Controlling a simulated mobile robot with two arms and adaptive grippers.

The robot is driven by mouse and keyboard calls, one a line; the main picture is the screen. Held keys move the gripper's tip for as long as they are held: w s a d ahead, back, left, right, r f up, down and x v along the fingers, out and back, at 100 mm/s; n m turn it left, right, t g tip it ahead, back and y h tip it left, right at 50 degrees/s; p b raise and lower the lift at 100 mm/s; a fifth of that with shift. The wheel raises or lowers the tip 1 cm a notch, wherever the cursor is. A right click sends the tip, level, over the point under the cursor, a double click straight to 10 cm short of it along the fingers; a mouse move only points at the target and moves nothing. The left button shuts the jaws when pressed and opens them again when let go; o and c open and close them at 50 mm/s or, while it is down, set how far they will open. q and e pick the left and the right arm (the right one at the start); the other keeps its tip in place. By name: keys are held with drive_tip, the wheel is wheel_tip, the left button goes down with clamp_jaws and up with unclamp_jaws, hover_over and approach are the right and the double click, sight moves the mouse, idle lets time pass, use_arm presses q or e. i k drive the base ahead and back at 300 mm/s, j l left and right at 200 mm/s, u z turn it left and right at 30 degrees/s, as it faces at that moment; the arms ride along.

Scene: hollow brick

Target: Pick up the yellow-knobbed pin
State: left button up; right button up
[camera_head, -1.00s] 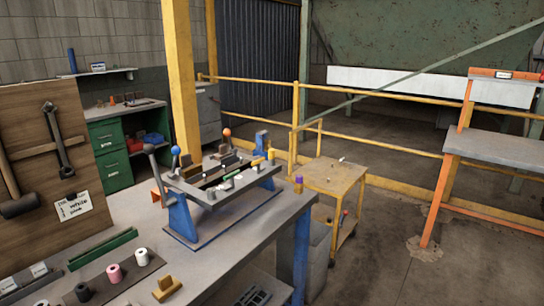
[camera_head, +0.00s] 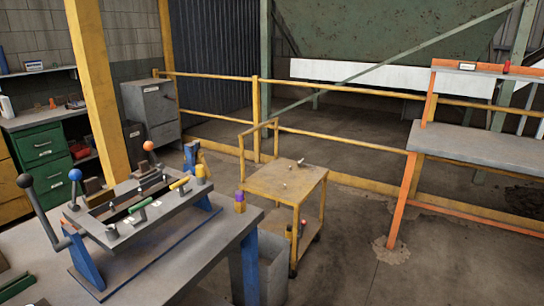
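A blue-legged fixture (camera_head: 88,262) stands on the grey workbench at the left. On its front rail lies a small yellow-ended piece (camera_head: 180,184), which may be the yellow-knobbed pin; it is too small to be sure. A green-ended piece (camera_head: 138,207) lies to its left on the same rail. A yellow block-like piece (camera_head: 200,172) stands by the fixture's right end. Neither of my grippers shows in the head view.
Levers with black, blue and orange balls rise from the fixture. A purple-topped yellow item (camera_head: 239,202) stands at the bench's right corner. A yellow cart (camera_head: 262,182) bears small parts. An orange-framed bench (camera_head: 480,150) is at right; open floor lies between.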

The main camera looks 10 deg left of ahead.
sight(199, 169)
drive_tip(key=i+l+z, duration=0.3)
drive_tip(key=i, duration=0.5)
drive_tip(key=i+l+z, duration=0.1)
drive_tip(key=i+z, duration=0.2)
drive_tip(key=i, duration=0.5)
drive_tip(key=i+u, duration=0.2)
drive_tip(key=u, duration=0.2)
drive_tip(key=i+l+u, duration=0.1)
drive_tip(key=u, duration=0.25)
drive_tip(key=i+l+u, duration=0.2)
drive_tip(key=u, duration=0.2)
drive_tip(key=i+l+u, duration=0.2)
drive_tip(key=u, duration=0.2)
drive_tip(key=i+l+u, duration=0.1)
drive_tip(key=u, duration=0.3)
drive_tip(key=i+l+u, duration=0.1)
drive_tip(key=u, duration=0.35)
drive_tip(key=l+u, duration=0.15)
drive_tip(key=u, duration=0.25)
drive_tip(key=i+l+u, duration=0.1)
drive_tip(key=u, duration=0.35)
drive_tip(key=l+u, duration=0.4)
drive_tip(key=j, duration=0.1)
